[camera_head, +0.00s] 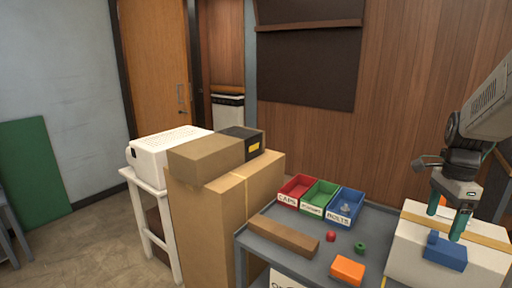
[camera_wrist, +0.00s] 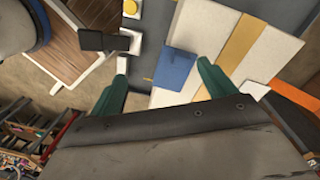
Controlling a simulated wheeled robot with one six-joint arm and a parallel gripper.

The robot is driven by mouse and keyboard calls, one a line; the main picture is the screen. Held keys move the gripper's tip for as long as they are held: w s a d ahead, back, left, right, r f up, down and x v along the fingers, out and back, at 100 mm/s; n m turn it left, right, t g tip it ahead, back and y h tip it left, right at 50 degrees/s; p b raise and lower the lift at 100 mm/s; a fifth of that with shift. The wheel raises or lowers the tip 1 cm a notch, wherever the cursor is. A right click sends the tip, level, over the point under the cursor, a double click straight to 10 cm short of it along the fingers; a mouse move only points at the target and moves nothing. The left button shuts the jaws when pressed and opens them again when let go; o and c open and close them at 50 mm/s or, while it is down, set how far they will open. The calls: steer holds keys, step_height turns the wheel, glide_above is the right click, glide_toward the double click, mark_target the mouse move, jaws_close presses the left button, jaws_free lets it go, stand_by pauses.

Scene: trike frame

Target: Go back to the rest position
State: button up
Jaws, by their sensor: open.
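My gripper (camera_head: 447,217) is at the right of the head view, pointing down with its two green fingers apart and nothing between them. A blue block (camera_head: 445,254) lies just below the fingertips on a white box with a tan tape strip (camera_head: 408,250). In the wrist view the blue block (camera_wrist: 177,68) shows beyond the open fingers, nearer the right one. I cannot tell how large the gap between fingertips and block is. A small orange thing behind the fingers is mostly hidden.
A grey cart top (camera_head: 305,262) left of the white box holds red (camera_head: 298,188), green (camera_head: 320,197) and blue (camera_head: 346,206) bins, a brown bar (camera_head: 284,235), an orange block (camera_head: 347,269), a red piece (camera_head: 331,236) and a green piece (camera_head: 360,247). Cardboard boxes (camera_head: 205,220) stand left.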

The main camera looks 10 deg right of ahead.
steer(key=s+a+r+n, duration=0.1)
steer(key=s+a+n, duration=0.2)
steer(key=a+n, duration=0.4)
steer(key=s+a+r+n+t, duration=0.1)
steer(key=s+a+n, duration=0.3)
steer(key=a+n, duration=0.4)
steer(key=s+a+r+n+t, duration=0.1)
steer(key=s+a+r+n, duration=0.1)
steer(key=a+n, duration=0.5)
steer(key=s+a, duration=0.1)
steer(key=a, duration=0.5)
steer(key=shift+s+r+n+h, duration=0.15)
steer(key=shift+s+n+h, duration=0.15)
steer(key=shift+s, duration=0.1)
